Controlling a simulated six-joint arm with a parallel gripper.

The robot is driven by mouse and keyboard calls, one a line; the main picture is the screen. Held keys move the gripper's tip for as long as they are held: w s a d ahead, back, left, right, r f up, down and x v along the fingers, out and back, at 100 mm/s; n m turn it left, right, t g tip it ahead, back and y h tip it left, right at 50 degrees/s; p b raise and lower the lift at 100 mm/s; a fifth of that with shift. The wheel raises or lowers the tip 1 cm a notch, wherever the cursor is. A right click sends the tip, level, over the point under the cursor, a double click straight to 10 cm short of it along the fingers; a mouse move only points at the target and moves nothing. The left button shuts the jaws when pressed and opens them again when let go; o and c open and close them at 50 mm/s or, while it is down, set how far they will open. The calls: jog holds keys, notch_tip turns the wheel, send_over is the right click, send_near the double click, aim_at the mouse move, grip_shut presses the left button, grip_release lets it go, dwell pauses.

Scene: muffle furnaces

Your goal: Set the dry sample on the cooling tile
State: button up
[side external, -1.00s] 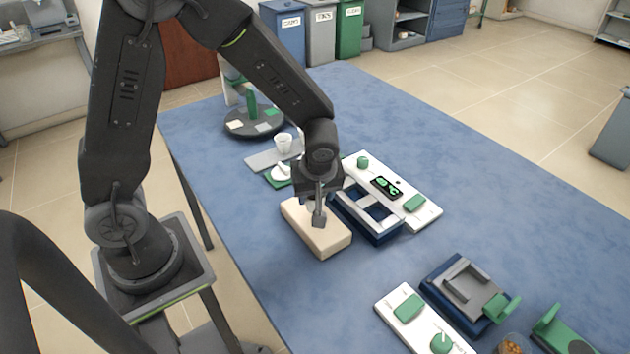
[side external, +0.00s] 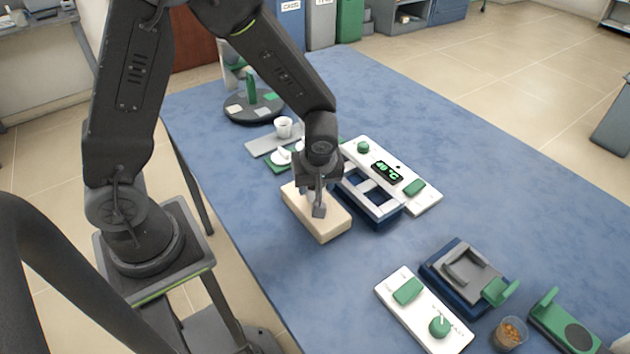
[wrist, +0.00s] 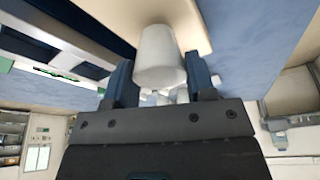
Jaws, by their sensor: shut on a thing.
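My gripper (side external: 319,208) points down at the pale cream block (side external: 325,231), which looks like the cooling tile. In the wrist view, its two fingers are shut on a white crucible (wrist: 160,52), apparently the dry sample. The crucible is in front of the cream block (wrist: 203,24); I cannot tell whether its base touches it. In the side view the gripper mostly hides the crucible. What is inside it does not show.
A dark blue rack (side external: 372,203) and a white panel with a lit display (side external: 425,198) stand close right of the block. A white cup (side external: 283,127) on a grey plate (side external: 262,146) stands behind. A blue-based device (side external: 455,287) and a glass of brown bits (side external: 509,334) are front right.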

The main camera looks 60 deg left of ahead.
jog(key=shift+f, duration=0.25)
jog(key=shift+f, duration=0.15)
jog(key=o, duration=1.4)
jog(key=shift+r, duration=4)
jog(key=s+r+m+t+h, duration=0.1)
jog(key=s+r+m, duration=0.3)
jog(key=r, duration=0.1)
jog(key=s+d+r+m+t+h, duration=0.1)
jog(key=s+r+m+t, duration=0.1)
jog(key=s+r+m, duration=0.2)
jog(key=s+r+m+t+h, duration=0.1)
jog(key=s+r+m, duration=0.4)
jog(key=s, duration=0.1)
jog(key=shift+d+r, duration=0.3)
jog(key=shift+r, duration=0.05)
